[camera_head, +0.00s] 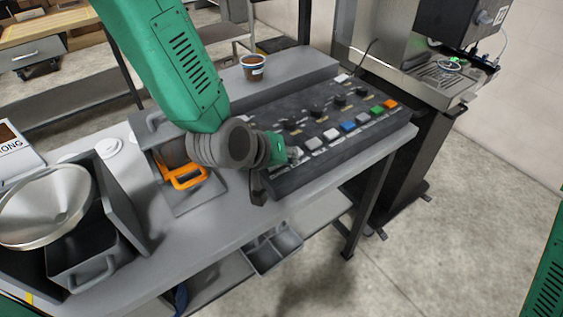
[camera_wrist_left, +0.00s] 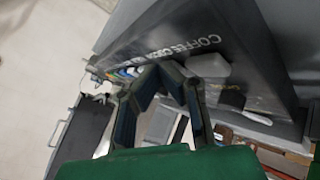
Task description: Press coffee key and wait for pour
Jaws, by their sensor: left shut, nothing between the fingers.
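A dark control panel (camera_head: 325,170) sits on the grey table, with knobs and a front row of keys: whitish keys (camera_head: 331,134), a blue key (camera_head: 348,126), a green key (camera_head: 377,110) and an orange key (camera_head: 390,104). My left gripper (camera_head: 294,155) is shut and empty at the panel's near left end, by the whitish keys; I cannot tell whether it touches one. In the left wrist view its fingertips (camera_wrist_left: 168,72) meet in front of the panel face (camera_wrist_left: 215,35) lettered "COFFEE". The dispensing machine (camera_head: 455,60) stands at the upper right. My right gripper is out of view.
A brown cup (camera_head: 253,67) stands behind the panel. An orange-handled item (camera_head: 186,177), a metal bowl (camera_head: 45,205) and grey bins (camera_head: 85,262) crowd the table's left side. Open floor (camera_head: 440,265) lies at the lower right.

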